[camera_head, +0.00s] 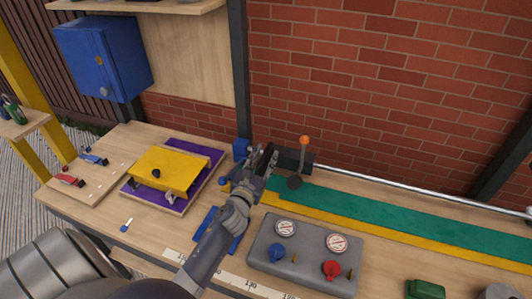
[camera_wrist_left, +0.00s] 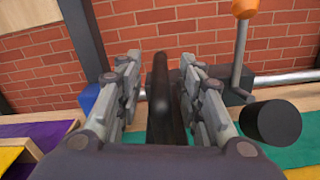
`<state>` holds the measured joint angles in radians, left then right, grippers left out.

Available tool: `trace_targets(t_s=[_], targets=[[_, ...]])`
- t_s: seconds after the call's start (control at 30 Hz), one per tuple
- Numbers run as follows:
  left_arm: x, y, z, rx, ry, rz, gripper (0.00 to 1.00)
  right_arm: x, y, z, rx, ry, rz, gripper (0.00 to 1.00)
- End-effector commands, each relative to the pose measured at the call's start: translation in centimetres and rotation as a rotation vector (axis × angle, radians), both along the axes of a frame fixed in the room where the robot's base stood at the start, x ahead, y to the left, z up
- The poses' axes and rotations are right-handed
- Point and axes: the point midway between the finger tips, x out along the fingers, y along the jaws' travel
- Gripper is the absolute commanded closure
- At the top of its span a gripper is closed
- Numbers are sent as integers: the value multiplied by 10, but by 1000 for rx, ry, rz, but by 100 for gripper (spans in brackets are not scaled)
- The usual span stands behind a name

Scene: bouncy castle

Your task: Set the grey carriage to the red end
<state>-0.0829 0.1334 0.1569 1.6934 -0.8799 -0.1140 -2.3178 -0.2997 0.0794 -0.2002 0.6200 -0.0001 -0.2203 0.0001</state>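The dark grey carriage (camera_head: 294,160) sits on a silver rail (camera_head: 400,185) along the foot of the brick wall, near the rail's blue left end (camera_head: 242,147). It also shows in the left wrist view (camera_wrist_left: 228,88), with a dark upright handle (camera_wrist_left: 160,95). My left gripper (camera_head: 264,160) is at the carriage's left side. In the left wrist view its fingers (camera_wrist_left: 162,88) stand on both sides of the handle, with narrow gaps visible. No red rail end can be made out. My right gripper is out of view.
An orange-knobbed lever (camera_head: 304,150) stands just right of my left gripper. A grey gauge box (camera_head: 300,262) is in front. A yellow lidded box (camera_head: 165,172) on a purple mat (camera_head: 205,150) lies left. Green and yellow strips (camera_head: 400,212) run right, clear on top.

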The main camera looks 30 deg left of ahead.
Motion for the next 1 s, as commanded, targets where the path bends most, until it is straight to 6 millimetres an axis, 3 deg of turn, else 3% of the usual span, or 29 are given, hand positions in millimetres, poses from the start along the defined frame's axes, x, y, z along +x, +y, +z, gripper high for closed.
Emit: trace_targets(t_s=[0.2,0.5,0.53,0.67,0.7,1.0], targets=[[17,4,0,-2,0,1,65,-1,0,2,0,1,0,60],[19,5,0,-2,0,0,65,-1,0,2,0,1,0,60],[19,5,0,-2,0,0,68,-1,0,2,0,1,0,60],[19,4,0,-2,0,0,97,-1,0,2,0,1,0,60],[19,4,0,-2,0,0,100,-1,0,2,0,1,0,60],[24,4,-2,-1,2,-1,100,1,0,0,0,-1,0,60]])
